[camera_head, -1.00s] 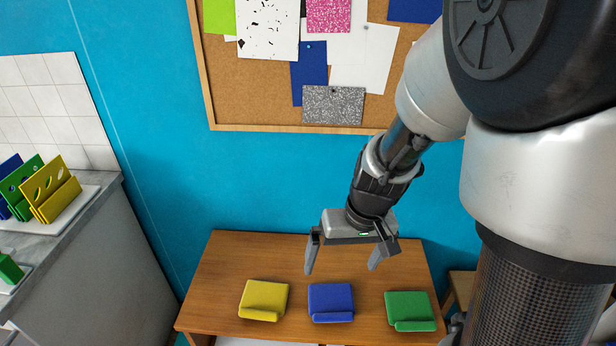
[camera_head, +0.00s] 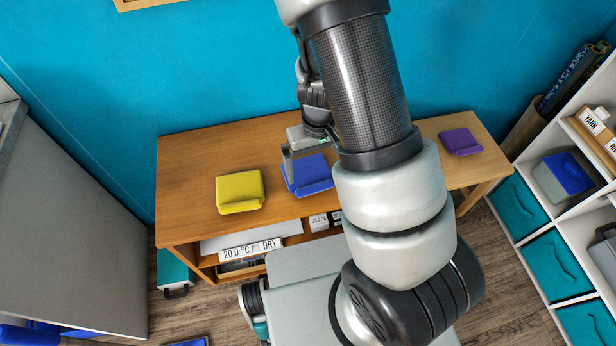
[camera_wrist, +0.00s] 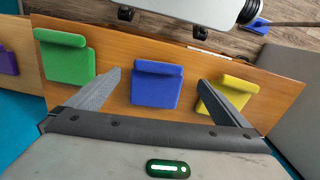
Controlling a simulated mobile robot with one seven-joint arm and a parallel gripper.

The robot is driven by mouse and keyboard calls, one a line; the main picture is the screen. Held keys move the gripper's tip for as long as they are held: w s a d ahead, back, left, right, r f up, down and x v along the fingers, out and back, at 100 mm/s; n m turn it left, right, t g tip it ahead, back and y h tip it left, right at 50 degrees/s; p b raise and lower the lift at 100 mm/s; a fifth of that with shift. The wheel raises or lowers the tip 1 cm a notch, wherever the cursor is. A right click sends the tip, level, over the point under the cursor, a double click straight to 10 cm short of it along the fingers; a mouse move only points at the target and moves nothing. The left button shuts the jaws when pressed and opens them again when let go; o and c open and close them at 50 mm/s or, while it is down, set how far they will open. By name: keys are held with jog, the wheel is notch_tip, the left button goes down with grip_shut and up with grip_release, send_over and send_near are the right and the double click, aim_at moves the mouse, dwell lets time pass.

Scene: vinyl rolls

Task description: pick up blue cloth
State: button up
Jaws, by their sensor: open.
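The blue cloth (camera_head: 308,174) lies folded on the wooden table (camera_head: 185,177), partly hidden by my arm in the head view. My gripper (camera_wrist: 160,82) is open and empty above the table. In the head view my gripper (camera_head: 305,150) shows only in part, over the far side of the blue cloth. I cannot tell how high it is above the cloth.
A yellow cloth (camera_head: 240,190) lies left of the blue one. A green cloth (camera_wrist: 64,60) shows in the wrist view, hidden by my arm in the head view. A purple cloth (camera_head: 460,141) lies at the table's right. Shelves with teal bins (camera_head: 517,203) stand at the right.

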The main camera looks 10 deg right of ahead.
aim_at(316, 190)
notch_tip(316, 190, down, 12)
jog(key=b, duration=0.4)
jog(key=shift+d+r, duration=0.1)
jog(key=c, duration=0.7)
jog(key=shift+c, duration=0.2)
